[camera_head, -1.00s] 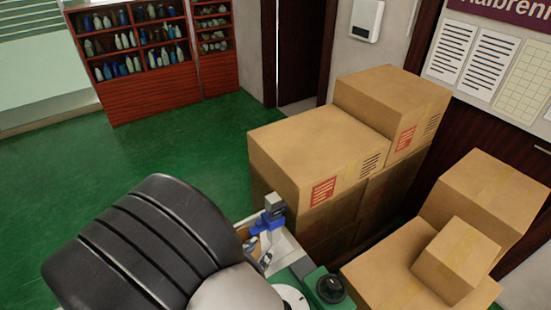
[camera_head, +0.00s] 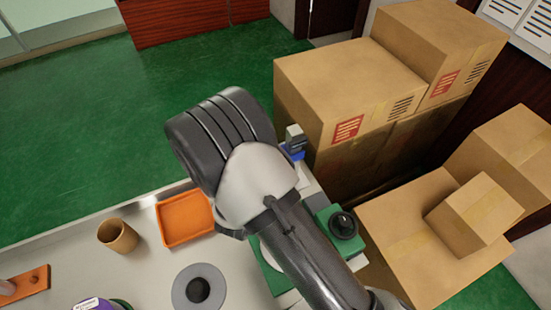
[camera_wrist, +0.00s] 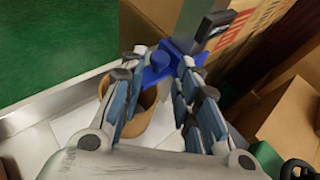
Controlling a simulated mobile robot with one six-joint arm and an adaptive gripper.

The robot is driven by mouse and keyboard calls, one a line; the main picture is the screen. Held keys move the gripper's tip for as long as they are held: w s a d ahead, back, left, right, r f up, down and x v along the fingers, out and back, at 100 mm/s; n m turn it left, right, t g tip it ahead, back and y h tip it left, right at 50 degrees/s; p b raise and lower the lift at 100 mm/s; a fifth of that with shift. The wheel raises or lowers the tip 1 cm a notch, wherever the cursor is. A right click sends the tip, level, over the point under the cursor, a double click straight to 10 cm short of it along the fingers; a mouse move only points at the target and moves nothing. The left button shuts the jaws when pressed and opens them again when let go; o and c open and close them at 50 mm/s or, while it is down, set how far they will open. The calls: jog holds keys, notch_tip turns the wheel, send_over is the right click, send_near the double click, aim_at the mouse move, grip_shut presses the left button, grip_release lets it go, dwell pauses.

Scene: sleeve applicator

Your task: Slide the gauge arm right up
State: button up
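The gauge arm appears to be the blue piece (camera_wrist: 160,66) with a round knob, on an upright grey post (camera_wrist: 196,22) with a dark block beside it in the wrist view. In the head view a little of the blue (camera_head: 293,153) shows below a grey block (camera_head: 295,136), just right of my arm. My gripper (camera_wrist: 163,72) has its two fingers apart, one on each side of the knob, with the blue piece at or just beyond the tips. Contact cannot be made out. A tan, hollow, round piece (camera_wrist: 143,118) shows between the fingers, lower down. My arm hides the gripper in the head view.
On the pale worktop (camera_head: 150,262) stand an orange tray (camera_head: 185,218), a brown cup (camera_head: 118,236) and a grey disc (camera_head: 198,290). A green unit with a black knob (camera_head: 343,225) is right of my arm. Stacked cartons (camera_head: 345,85) stand close behind.

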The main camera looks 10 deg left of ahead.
jog(key=shift+x, duration=2.2)
jog(key=shift+c, duration=0.2)
grip_shut()
